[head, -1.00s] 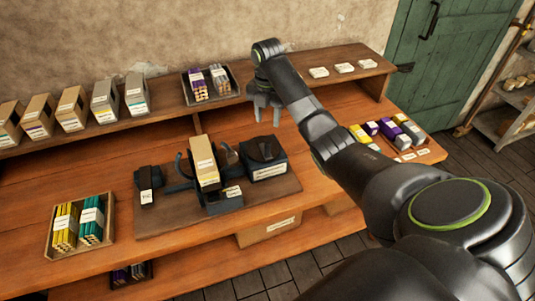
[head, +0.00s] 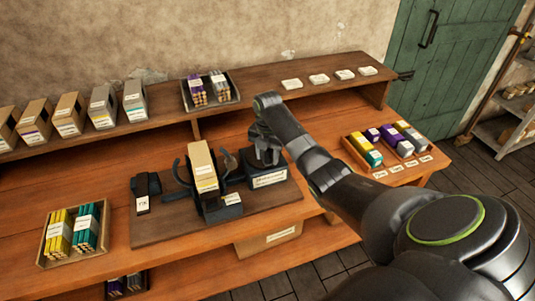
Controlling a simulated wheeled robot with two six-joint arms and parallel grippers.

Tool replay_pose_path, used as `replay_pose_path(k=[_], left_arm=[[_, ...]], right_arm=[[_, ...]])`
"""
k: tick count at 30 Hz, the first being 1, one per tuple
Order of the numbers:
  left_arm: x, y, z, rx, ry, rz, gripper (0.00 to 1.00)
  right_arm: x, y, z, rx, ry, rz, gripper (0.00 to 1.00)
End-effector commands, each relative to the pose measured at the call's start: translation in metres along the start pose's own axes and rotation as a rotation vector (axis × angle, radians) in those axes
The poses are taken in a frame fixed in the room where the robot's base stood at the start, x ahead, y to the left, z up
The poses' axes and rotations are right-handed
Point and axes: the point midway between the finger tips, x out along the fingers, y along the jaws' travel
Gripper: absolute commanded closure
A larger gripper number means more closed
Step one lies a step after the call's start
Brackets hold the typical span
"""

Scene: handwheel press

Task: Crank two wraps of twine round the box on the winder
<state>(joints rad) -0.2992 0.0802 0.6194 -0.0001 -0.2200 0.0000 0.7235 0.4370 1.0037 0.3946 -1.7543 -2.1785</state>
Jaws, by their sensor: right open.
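A tan box (head: 204,172) with a white label stands in the winder (head: 222,210), between dark curved arms. To its right is a dark housing (head: 270,180) with a white label. Its top, where a dark disc-like part showed earlier, is largely hidden by my right gripper (head: 265,158). That gripper points down, open, at the top of the housing; I cannot tell whether it touches. I cannot make out any twine on the box. My left gripper is not in view.
A dark labelled block (head: 146,188) stands left on the brown board (head: 160,232). A tray of yellow and teal sticks (head: 45,262) is at the left. Boxes (head: 68,114) and a dark tray (head: 236,98) line the back shelf. Coloured packs (head: 366,150) lie right.

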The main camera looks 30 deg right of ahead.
Motion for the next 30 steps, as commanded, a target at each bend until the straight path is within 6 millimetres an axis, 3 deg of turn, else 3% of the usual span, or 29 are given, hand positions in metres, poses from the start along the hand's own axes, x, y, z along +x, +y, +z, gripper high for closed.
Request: replay_pose_path(k=[8, 18, 30], left_arm=[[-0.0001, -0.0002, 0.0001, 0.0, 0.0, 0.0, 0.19], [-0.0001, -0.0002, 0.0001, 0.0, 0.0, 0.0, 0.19], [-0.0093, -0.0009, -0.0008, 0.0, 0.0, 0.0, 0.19]], right_arm=[[0.0018, 0.0, -0.0001, 0.0, 0.0, 0.0, 0.58], [0.0015, -0.0001, 0.0, 0.0, 0.0, 0.0, 1.0], [-0.0008, 0.0029, -0.0029, 0.078, 0.001, -0.002, 1.0]])
